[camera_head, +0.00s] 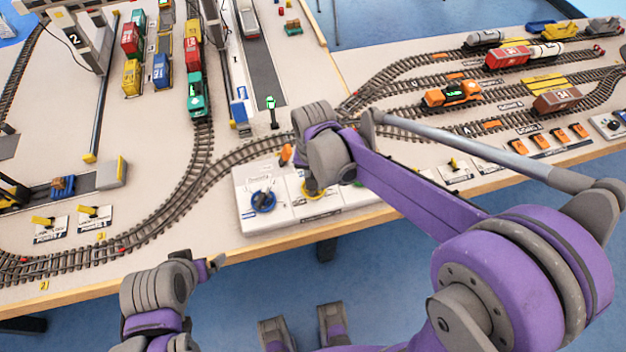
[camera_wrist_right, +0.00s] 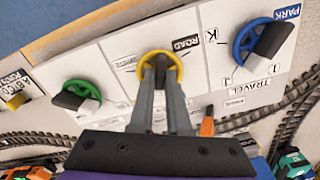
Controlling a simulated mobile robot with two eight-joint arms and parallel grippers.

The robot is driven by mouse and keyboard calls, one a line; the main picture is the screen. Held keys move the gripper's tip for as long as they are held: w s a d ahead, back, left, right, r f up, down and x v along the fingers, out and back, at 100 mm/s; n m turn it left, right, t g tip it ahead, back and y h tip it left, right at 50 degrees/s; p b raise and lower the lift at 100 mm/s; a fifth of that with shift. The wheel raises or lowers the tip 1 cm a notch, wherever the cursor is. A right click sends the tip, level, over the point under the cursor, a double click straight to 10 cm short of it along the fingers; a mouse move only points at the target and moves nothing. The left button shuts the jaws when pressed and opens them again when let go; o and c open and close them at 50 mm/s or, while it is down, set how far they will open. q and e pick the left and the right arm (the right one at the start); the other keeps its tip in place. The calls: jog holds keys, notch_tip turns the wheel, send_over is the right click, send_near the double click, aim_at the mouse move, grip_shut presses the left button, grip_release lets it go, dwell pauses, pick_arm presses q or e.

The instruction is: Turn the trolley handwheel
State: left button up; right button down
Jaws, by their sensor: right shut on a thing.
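A row of handwheels sits on a white panel at the table's front edge. The blue wheel (camera_head: 263,202), marked TRAVEL in the right wrist view (camera_wrist_right: 240,43), is beside the yellow wheel (camera_head: 309,191). The yellow wheel (camera_wrist_right: 178,66) has a ROAD label by it; I see no readable trolley label. My right gripper (camera_wrist_right: 160,72) is shut on the yellow wheel's handle, its fingers covering part of the wheel. In the head view my right wrist hides much of this. My left gripper (camera_head: 216,262) hangs in front of the table edge, away from the wheels; its jaw opening is unclear.
A green wheel (camera_wrist_right: 84,92) with a black handle is on the other side of the yellow one. An orange piece (camera_wrist_right: 207,122) stands close to my right fingers. Rail tracks (camera_head: 205,165) curve behind the panel. Trains and crane legs stand farther back.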

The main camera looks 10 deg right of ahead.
jog(key=n, duration=0.4)
jog(key=shift+n, duration=0.3)
dwell(0.3)
jog(key=c, duration=0.9)
grip_release()
notch_tip(320, 180, up, 11)
jog(key=shift+f+p, duration=0.1)
jog(key=shift+p, duration=0.3)
